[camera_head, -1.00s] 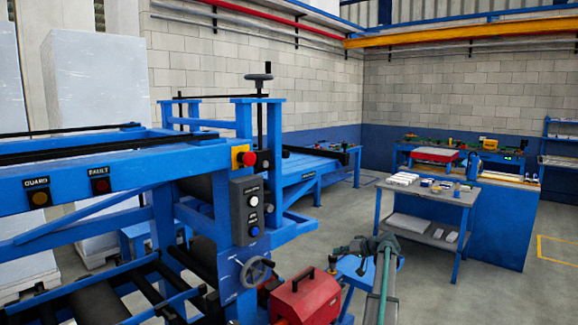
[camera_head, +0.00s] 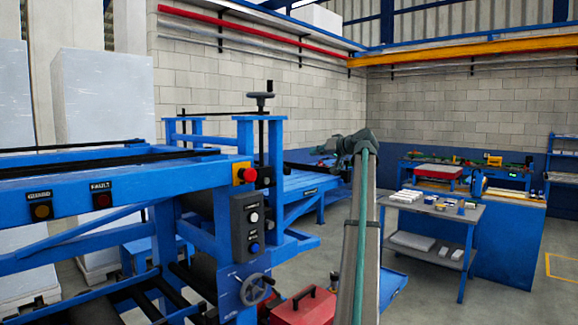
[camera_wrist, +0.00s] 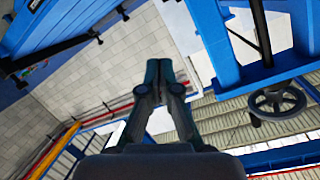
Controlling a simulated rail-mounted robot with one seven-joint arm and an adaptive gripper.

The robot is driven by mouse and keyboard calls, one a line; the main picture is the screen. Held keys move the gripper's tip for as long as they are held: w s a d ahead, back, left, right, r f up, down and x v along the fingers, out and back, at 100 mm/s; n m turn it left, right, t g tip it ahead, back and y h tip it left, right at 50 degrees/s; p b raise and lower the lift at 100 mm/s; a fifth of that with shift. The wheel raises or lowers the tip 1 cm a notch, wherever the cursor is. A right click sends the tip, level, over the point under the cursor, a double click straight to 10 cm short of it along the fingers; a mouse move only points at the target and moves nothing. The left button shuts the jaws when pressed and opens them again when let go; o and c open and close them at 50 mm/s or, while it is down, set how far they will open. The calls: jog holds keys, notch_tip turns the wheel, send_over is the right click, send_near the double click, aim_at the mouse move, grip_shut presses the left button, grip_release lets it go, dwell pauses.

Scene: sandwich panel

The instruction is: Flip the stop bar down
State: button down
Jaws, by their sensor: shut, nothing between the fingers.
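In the head view my arm is raised, and my gripper (camera_head: 330,147) is at its top, in front of the blue outfeed table (camera_head: 305,185). In the wrist view my gripper (camera_wrist: 160,68) is shut and empty, its dark fingers together. A dark bar (camera_head: 304,165) shows over the blue table, running toward my gripper; I cannot tell for sure that it is the stop bar. My arm hides its right part, and whether my gripper touches it cannot be told. In the wrist view a dark bar (camera_wrist: 50,60) crosses blue steelwork at the upper left, apart from the fingers.
The blue machine frame (camera_head: 150,185) fills the left, with a button box (camera_head: 250,222) and handwheels (camera_head: 257,290). A red toolbox (camera_head: 305,306) is low in front. A workbench (camera_head: 440,212) with small parts stands right.

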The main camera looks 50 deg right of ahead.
jog(key=shift+r, duration=0.15)
jog(key=w+f+p, duration=0.5)
jog(key=w, duration=0.5)
jog(key=shift+a+f+p, duration=0.25)
jog(key=shift+f+p, duration=0.05)
jog(key=shift+f, duration=0.1)
jog(key=shift+f, duration=0.1)
